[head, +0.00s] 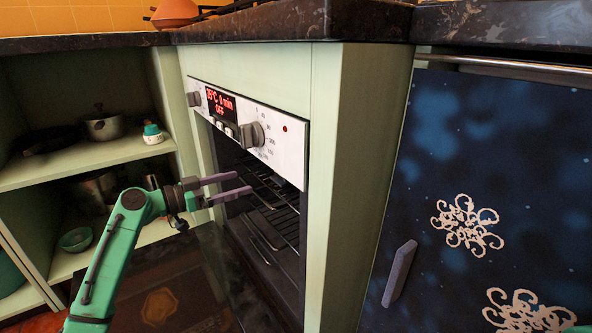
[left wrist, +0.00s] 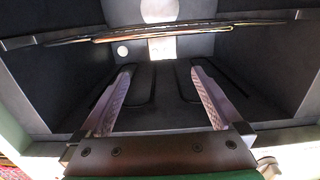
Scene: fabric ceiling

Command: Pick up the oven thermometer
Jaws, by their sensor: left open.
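I cannot identify the oven thermometer for certain in either view. In the left wrist view, a pale upright patch (left wrist: 161,46) shows at the middle back of the oven cavity, behind the rack's front bar; it is too unclear to name. My left gripper (head: 240,185) is open and empty, at the front of the open oven (head: 262,215). In the left wrist view its two fingers (left wrist: 162,68) are spread apart and point into the dark cavity, with nothing between them.
Oven racks (head: 278,195) lie just beyond the fingers. The control panel (head: 245,128) is above them. Shelves (head: 95,160) at the left hold a pot (head: 103,126) and a green-and-white item (head: 152,134). A blue snowflake door (head: 480,180) is at the right.

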